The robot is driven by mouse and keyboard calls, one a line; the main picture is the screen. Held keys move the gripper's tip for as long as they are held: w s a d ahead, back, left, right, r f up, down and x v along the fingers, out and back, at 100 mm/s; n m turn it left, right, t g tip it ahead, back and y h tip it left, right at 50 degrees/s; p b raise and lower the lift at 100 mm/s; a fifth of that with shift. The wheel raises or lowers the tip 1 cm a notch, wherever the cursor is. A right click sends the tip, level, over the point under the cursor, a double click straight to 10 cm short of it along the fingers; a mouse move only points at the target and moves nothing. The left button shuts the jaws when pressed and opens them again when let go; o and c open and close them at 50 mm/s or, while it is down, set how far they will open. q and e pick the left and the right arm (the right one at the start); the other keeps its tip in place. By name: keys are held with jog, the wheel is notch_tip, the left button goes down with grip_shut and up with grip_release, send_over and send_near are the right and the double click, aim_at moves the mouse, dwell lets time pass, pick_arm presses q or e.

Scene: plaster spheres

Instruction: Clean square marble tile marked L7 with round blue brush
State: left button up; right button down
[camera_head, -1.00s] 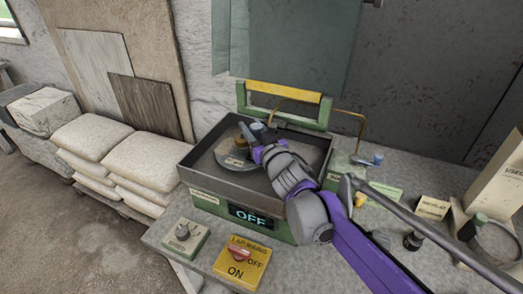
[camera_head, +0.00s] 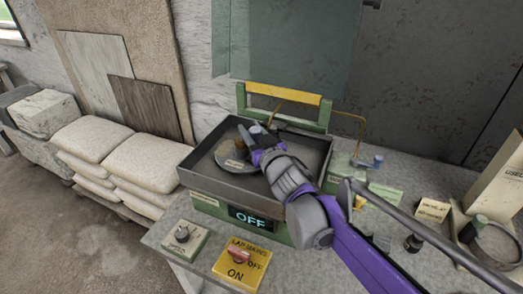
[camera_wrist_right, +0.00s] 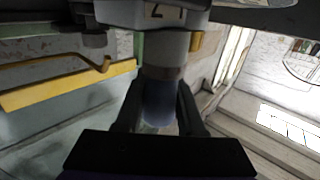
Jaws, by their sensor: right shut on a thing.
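My right gripper (camera_head: 256,140) reaches into the dark square tray, over the round grey disc (camera_head: 228,158). It is shut on a blue cylinder, whose blue top shows in the head view (camera_head: 256,129). In the right wrist view the blue cylinder (camera_wrist_right: 159,103) is between the two dark fingers, below a grey collar. A pale block with dark characters (camera_wrist_right: 160,12) is at the top of that view; I cannot read it surely. I cannot make out a tile marked L7. My left gripper is not in view.
The tray (camera_head: 195,185) has a display reading OFF (camera_head: 251,218). In front are a knob box (camera_head: 182,236) and a yellow switch box (camera_head: 240,262). A small blue item (camera_head: 378,161), label cards and a round container (camera_head: 495,245) are on the bench to the right.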

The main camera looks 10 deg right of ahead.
jog(key=shift+s+a, duration=0.2)
jog(key=shift+s, duration=0.05)
jog(key=shift+d, duration=0.1)
jog(key=shift+w+d+r, duration=0.3)
jog(key=shift+w+r, duration=0.25)
jog(key=shift+r, duration=0.1)
jog(key=shift+w+d+f+b, duration=0.15)
jog(key=shift+w+d+b, duration=0.2)
jog(key=shift+w, duration=0.25)
jog(key=shift+w+d, duration=0.2)
